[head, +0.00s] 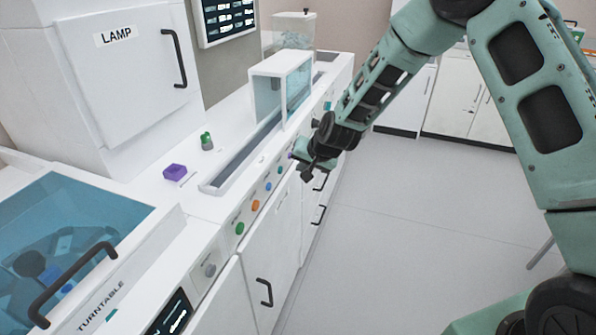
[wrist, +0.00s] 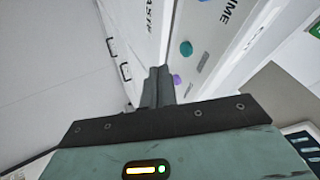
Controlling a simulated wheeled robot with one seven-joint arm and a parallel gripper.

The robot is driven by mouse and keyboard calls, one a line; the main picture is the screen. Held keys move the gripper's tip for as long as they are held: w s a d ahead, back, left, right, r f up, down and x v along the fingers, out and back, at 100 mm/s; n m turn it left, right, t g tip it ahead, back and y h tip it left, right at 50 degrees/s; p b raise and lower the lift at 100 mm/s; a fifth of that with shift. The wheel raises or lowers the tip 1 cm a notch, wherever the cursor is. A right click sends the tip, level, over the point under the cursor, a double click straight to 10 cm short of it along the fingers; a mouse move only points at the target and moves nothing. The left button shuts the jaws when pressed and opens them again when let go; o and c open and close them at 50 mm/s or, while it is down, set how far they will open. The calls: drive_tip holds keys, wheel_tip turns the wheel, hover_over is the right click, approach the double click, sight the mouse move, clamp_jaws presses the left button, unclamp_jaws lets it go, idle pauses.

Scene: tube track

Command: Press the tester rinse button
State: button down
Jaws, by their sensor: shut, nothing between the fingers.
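A row of coloured buttons runs along the counter's front panel in the head view, with a green button (head: 240,228), an orange button (head: 255,205) and a blue button (head: 267,186). No rinse label is readable, so I cannot tell which one is the rinse button. My gripper (head: 300,158) is at the panel's far part, shut and empty. In the wrist view its fingers (wrist: 157,74) point toward the panel, just left of a purple button (wrist: 177,80). A teal button (wrist: 186,48) lies farther along. I cannot tell whether the fingers touch anything.
Cabinet doors with black handles (head: 265,292) sit below the panel. A clear-sided white housing (head: 281,88) stands over a long trough on the counter. A purple block (head: 175,172) and a green-capped tube (head: 206,141) are on the counter.

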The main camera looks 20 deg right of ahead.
drive_tip(key=v, duration=0.6)
drive_tip(key=shift+s+r+b, duration=0.2)
drive_tip(key=shift+b, duration=0.15)
drive_tip(key=shift+d, duration=0.1)
